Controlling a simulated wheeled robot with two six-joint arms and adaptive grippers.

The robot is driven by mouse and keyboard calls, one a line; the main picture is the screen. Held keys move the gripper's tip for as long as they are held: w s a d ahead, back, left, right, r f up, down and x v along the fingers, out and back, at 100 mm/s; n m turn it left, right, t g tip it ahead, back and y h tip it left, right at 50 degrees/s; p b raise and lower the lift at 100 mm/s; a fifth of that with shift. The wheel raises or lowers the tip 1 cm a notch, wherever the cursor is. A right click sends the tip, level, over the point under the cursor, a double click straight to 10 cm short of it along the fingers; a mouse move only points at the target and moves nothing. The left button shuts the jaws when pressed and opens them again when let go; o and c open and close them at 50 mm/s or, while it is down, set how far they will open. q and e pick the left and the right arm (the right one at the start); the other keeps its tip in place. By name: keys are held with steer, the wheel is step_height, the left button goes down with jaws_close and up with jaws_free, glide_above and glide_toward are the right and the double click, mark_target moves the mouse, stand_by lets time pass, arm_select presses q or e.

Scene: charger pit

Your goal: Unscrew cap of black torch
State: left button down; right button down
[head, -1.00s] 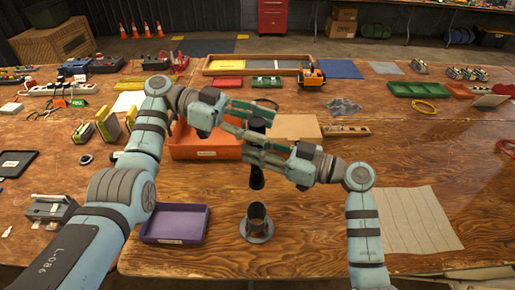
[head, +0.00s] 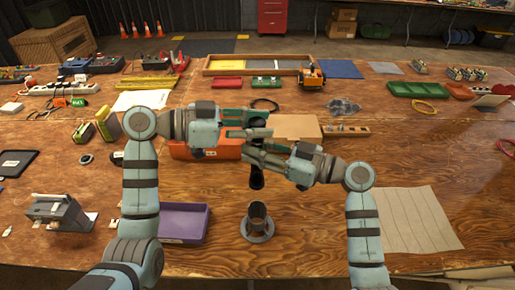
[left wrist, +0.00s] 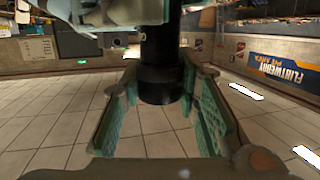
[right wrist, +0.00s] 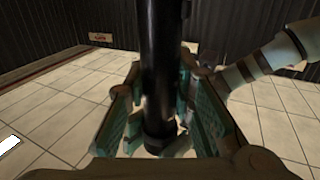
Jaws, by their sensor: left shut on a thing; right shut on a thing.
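The black torch (head: 257,179) is upright above the table, with its lower part showing below the grippers in the head view. My left gripper (head: 266,122) is shut on its upper end, the cap (left wrist: 160,85), which shows as a wide dark cylinder between the fingers in the left wrist view. My right gripper (head: 248,153) is shut on the torch body lower down; the dark barrel (right wrist: 162,65) also shows in the right wrist view. The fingers hide the joint between cap and body. I cannot tell whether the cap is loose.
A dark round holder (head: 257,224) stands on the table below the torch. A purple tray (head: 184,224) is at its left and an orange tray (head: 190,152) behind. A pale cloth (head: 415,220) lies at right.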

arm_select(q)
steer(key=shift+d+f, duration=0.1)
steer(key=shift+n+t+y, duration=0.4)
steer(key=shift+n+t, duration=0.3)
steer(key=shift+t, duration=0.2)
steer(key=n+t+y, duration=0.2)
steer(key=n+t, duration=0.1)
steer(key=t, duration=0.1)
steer(key=shift+n, duration=0.3)
steer(key=shift+s+n+t+y, duration=0.1)
steer(key=shift+n+t+y, duration=0.2)
steer(key=shift+t+y, duration=0.15)
steer(key=c, duration=1.5)
jaws_free()
steer(key=shift+o, duration=1.1)
steer(key=shift+w, duration=0.25)
steer(key=shift+s, duration=0.1)
